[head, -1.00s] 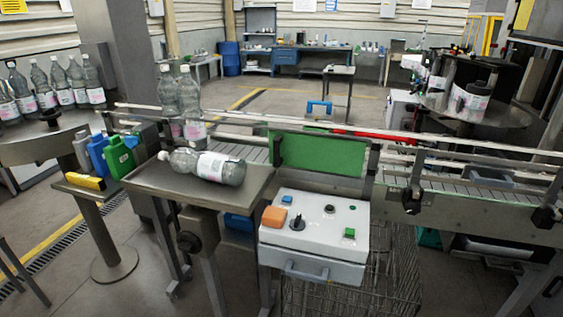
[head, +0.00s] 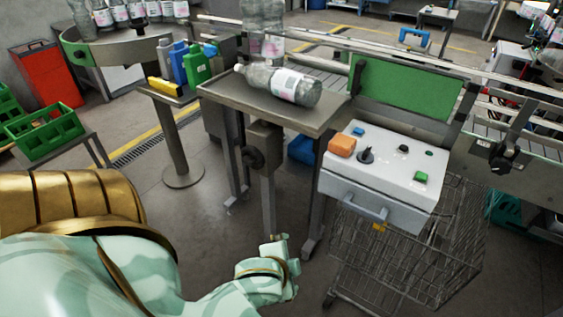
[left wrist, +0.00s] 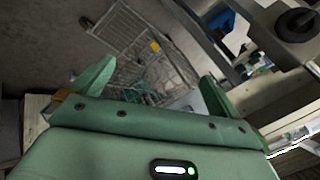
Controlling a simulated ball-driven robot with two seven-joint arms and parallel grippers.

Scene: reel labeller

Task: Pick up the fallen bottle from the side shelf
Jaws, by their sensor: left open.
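The fallen bottle (head: 284,84) is clear with a white and pink label. It lies on its side on the grey metal side shelf (head: 240,98), neck to the left. My left arm comes in from the lower left in the head view, with its hand (head: 268,270) low in front of the shelf, below its top and apart from the bottle. In the left wrist view my left gripper (left wrist: 152,82) is open, with its two green fingers spread and nothing between them. The bottle is not seen in that view. My right gripper is not in view.
A control box (head: 380,180) with an orange block and buttons stands right of the shelf, above a wire cart (head: 410,240). Upright bottles (head: 262,30) stand behind the shelf. Blue and green jugs (head: 196,65) stand to its left. Green crates (head: 45,132) are at far left.

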